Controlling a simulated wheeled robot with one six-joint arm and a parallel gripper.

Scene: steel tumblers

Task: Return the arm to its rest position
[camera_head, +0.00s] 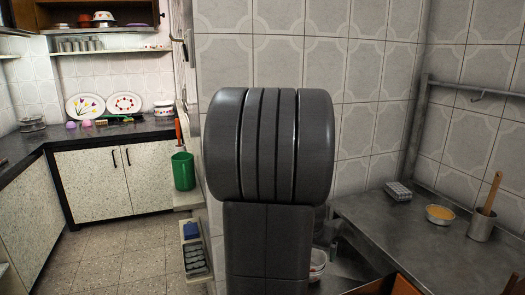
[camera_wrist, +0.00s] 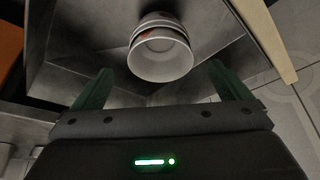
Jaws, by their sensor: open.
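My gripper (camera_wrist: 160,69) shows in the wrist view with its two dark green fingers spread wide apart. Nothing is held between them. White stacked bowls or cups (camera_wrist: 160,62) with reddish marks appear beyond the fingers, in the gap between them; I cannot tell the distance. In the head view my own dark grey arm fills the middle and stands upright, and the gripper itself is out of sight there. Several steel tumblers (camera_head: 80,45) stand on the far left wall shelf.
A steel counter (camera_head: 440,255) at right holds a bowl of yellow food (camera_head: 439,215), a steel pot (camera_head: 482,226) with a wooden-handled tool, and a grey rack (camera_head: 398,191). A green bin (camera_head: 183,171) is left of my arm. Tiled floor (camera_head: 110,246) is open at left.

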